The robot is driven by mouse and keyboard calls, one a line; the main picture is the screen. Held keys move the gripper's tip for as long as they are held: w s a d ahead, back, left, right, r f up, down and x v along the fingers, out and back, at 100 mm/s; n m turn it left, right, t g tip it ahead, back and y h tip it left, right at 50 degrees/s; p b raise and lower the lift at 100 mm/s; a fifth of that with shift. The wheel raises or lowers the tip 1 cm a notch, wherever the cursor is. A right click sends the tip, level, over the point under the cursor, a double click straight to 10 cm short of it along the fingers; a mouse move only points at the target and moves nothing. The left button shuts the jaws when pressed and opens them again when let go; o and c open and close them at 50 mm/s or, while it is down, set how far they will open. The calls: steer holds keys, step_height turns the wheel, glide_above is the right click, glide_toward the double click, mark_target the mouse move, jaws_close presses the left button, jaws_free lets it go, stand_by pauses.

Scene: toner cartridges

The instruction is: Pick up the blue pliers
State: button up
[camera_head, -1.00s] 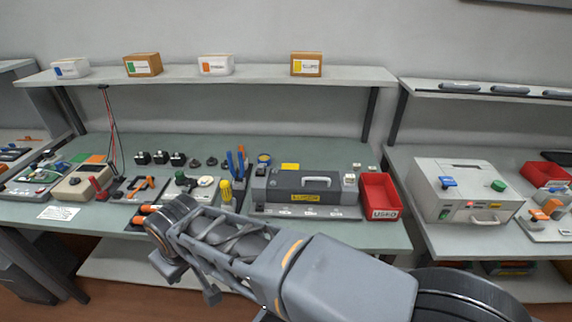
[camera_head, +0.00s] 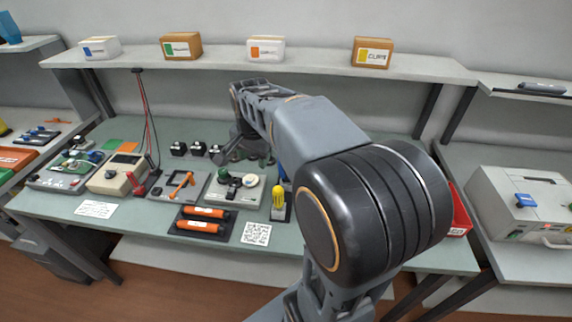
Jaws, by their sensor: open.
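The blue pliers (camera_head: 282,173) stand in a dark holder on the green bench, and only a sliver of blue handle shows beside my arm. The rest is hidden behind the arm. A yellow-handled screwdriver (camera_head: 278,194) stands just in front of them. My gripper (camera_head: 244,153) hangs down over the back half of the bench, to the left of the pliers and apart from them. It is open, with nothing seen in it, and its fingertips are small and hard to make out against the dark parts behind.
A fixture with a green knob (camera_head: 238,189) lies left of the screwdriver. Orange cartridges (camera_head: 203,219) lie on a dark tray at the front edge. Black blocks (camera_head: 179,149) stand behind. A shelf (camera_head: 130,60) with boxes overhangs the back. A red bin (camera_head: 460,214) is partly hidden right.

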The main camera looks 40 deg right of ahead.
steer(key=w+d+r+m+g+p, duration=0.1)
steer(key=w+d+m, duration=0.4)
steer(key=d+m, duration=0.1)
steer(key=m+p, duration=0.1)
steer(key=m, duration=0.4)
glide_above(281, 168)
steer(key=a, duration=0.1)
steer(key=f, duration=0.1)
steer(key=w+d+f+m+g, duration=0.1)
steer(key=shift+d+f, duration=0.1)
steer(key=shift+f, duration=0.2)
step_height(281, 168, down, 5)
steer(key=shift+f+p, duration=0.2)
steer(key=shift+p, duration=0.25)
steer(key=shift+s+d+f+p, duration=0.1)
steer(key=shift+f+p, duration=0.35)
steer(key=shift+f, duration=1.2)
steer(key=shift+s+d+f+p, duration=0.1)
steer(key=shift+f+p, duration=0.3)
steer(key=shift+f, duration=1.25)
steer(key=shift+w, duration=0.1)
jaws_close()
